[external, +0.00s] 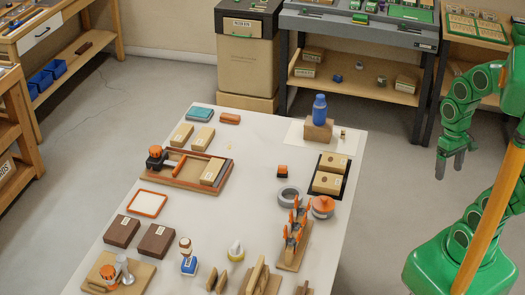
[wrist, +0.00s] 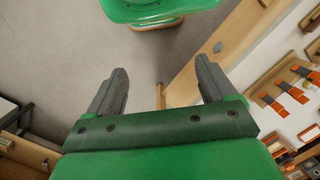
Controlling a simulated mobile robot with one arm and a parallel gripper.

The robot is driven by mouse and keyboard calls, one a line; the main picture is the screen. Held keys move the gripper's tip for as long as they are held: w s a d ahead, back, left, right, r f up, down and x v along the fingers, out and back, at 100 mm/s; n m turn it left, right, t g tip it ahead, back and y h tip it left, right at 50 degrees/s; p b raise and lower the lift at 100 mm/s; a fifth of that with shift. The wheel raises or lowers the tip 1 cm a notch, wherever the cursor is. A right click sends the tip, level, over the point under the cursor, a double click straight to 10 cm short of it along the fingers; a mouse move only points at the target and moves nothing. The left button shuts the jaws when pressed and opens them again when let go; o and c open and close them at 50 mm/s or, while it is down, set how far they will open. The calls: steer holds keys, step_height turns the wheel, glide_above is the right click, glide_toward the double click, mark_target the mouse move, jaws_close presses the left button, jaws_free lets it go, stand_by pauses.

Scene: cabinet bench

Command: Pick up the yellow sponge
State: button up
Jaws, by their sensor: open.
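I cannot make out a yellow sponge for certain in either view.
A blue bottle (external: 319,109) stands on a brown block at the table's back right. A wooden rack with orange pieces (external: 295,225) stands near the right edge. A wooden tray (external: 185,168) and several blocks lie at left. Bare tabletop shows in the middle.

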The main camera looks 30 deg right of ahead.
step_height(320, 180, up, 5)
steer(key=d, duration=0.2)
steer(key=w+a+r+m+g+y, duration=0.1)
steer(key=w+a+r+m+y, duration=0.1)
steer(key=w+a, duration=0.8)
steer(key=w+a+r+m+g+y, duration=0.1)
steer(key=w+a+r+m+y, duration=0.1)
steer(key=w+a, duration=0.85)
steer(key=w+a+f+m+g+y, duration=0.2)
steer(key=w+a, duration=0.1)
steer(key=a, duration=0.9)
steer(key=w+a+f+m+g+y, duration=0.15)
steer(key=w+a, duration=0.25)
steer(key=a, duration=0.8)
steer(key=w+a+f+m+g+y, duration=0.1)
steer(key=w+a+m+g+y, duration=0.15)
steer(key=a, duration=0.95)
glide_toward(236, 250)
steer(key=f, duration=0.3)
steer(key=shift+a+f+t, duration=0.1)
steer(key=shift+a+t, duration=0.2)
steer(key=shift+a, duration=0.05)
steer(key=shift+r+x, duration=0.2)
steer(key=shift+x, duration=3.7)
steer(key=c, duration=1.1)
steer(key=shift+o, duration=0.2)
steer(key=shift+r, duration=0.1)
